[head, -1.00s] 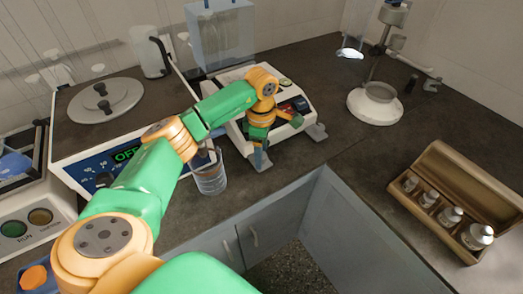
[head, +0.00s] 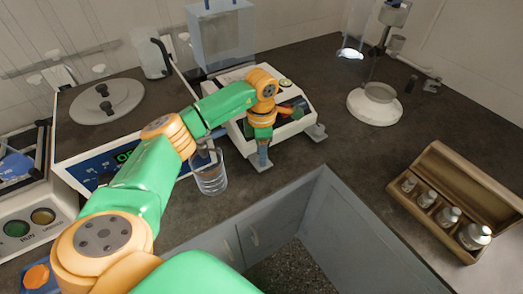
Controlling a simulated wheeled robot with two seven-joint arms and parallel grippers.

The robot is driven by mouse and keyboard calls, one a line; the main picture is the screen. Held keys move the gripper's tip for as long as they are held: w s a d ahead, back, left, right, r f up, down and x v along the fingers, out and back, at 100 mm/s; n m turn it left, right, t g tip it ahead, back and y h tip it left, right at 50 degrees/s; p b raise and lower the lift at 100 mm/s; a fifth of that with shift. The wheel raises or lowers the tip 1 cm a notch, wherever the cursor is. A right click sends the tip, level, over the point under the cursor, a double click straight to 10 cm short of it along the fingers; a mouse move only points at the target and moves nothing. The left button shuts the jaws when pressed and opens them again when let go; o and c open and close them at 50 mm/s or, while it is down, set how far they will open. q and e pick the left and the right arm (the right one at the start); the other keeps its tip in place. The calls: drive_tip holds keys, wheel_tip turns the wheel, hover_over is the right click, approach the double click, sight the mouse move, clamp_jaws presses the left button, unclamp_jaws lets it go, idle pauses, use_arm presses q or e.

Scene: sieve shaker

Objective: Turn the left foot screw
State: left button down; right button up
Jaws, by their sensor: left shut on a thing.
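A white balance (head: 235,82) with a glass shield stands on the dark counter. It has a grey foot at its left front corner (head: 259,165) and another foot at its right front corner (head: 317,131). My left gripper (head: 263,154) points down at the left foot. It is shut on the left foot screw, which is mostly hidden by the fingers. My left arm covers part of the balance's front. My right gripper is not in view.
A glass beaker (head: 210,180) stands close left of the gripper, beside my forearm. A water bath (head: 70,128) is at the left. An open wooden weight box (head: 464,180) lies at the right. The counter's inner edge is just in front of the foot.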

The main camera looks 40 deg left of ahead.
use_arm(q)
drive_tip(key=n+p, duration=0.1)
drive_tip(key=n, duration=0.4)
drive_tip(key=shift+r+n, duration=0.1)
drive_tip(key=shift+n, duration=0.2)
drive_tip(key=n+p, duration=0.1)
drive_tip(key=n, duration=0.4)
drive_tip(key=shift+n, duration=0.6)
drive_tip(key=shift+c, duration=2.2)
unclamp_jaws()
wheel_tip(320, 180, up, 7)
drive_tip(key=shift+r+b, duration=0.1)
drive_tip(key=shift+b, duration=0.5)
